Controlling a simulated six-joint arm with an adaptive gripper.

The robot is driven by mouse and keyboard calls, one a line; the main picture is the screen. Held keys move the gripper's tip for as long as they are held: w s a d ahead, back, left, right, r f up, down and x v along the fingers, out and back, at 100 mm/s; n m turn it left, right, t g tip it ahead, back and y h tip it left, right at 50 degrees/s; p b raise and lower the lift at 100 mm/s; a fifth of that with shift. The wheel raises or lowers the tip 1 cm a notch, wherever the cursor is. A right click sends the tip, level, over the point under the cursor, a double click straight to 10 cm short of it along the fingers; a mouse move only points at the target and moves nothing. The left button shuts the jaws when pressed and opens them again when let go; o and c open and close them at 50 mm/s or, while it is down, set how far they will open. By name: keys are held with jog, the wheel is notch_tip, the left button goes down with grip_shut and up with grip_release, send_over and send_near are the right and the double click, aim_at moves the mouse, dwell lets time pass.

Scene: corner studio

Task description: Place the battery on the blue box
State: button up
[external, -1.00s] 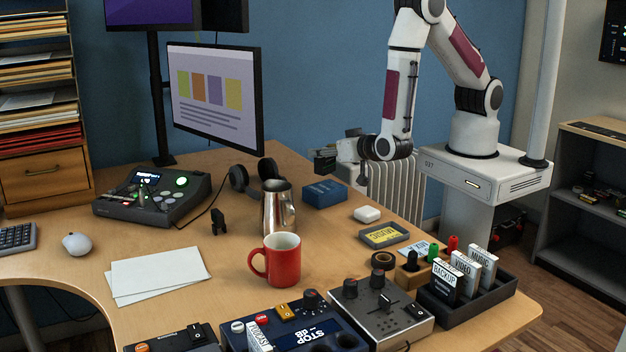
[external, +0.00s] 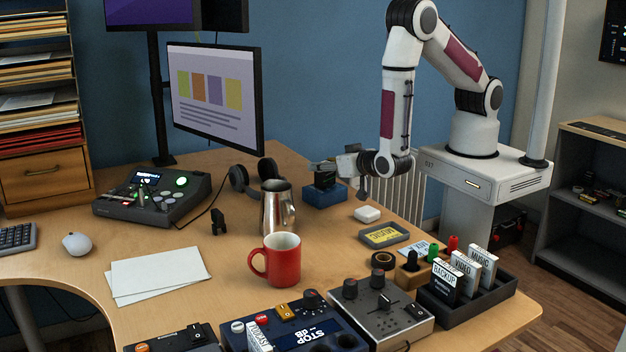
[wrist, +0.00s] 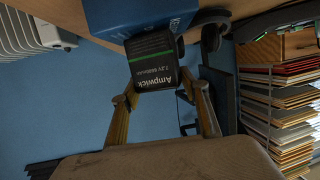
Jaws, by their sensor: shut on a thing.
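The blue box (external: 325,194) lies on the desk right of the steel pitcher; its blue side fills the top of the wrist view (wrist: 120,14). The battery, a dark block with a green stripe and "Ampwick" lettering, is in the wrist view (wrist: 155,68) between the fingers of my gripper (wrist: 165,100). In the external view the battery (external: 325,179) is at the blue box's top, held by my gripper (external: 330,172). I cannot tell whether its underside touches the box.
A steel pitcher (external: 277,207) and black headphones (external: 243,180) stand left of the box. A small white case (external: 367,214) and a cassette (external: 384,235) lie to its right. A red mug (external: 282,260) is nearer the front.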

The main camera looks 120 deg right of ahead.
jog(key=shift+f, duration=0.15)
jog(key=o, duration=1.3)
jog(key=shift+o, duration=0.2)
jog(key=shift+a+r, duration=0.15)
jog(key=shift+r, duration=0.05)
jog(key=v, duration=1.1)
jog(key=shift+a+r, duration=0.15)
jog(key=shift+a, duration=0.15)
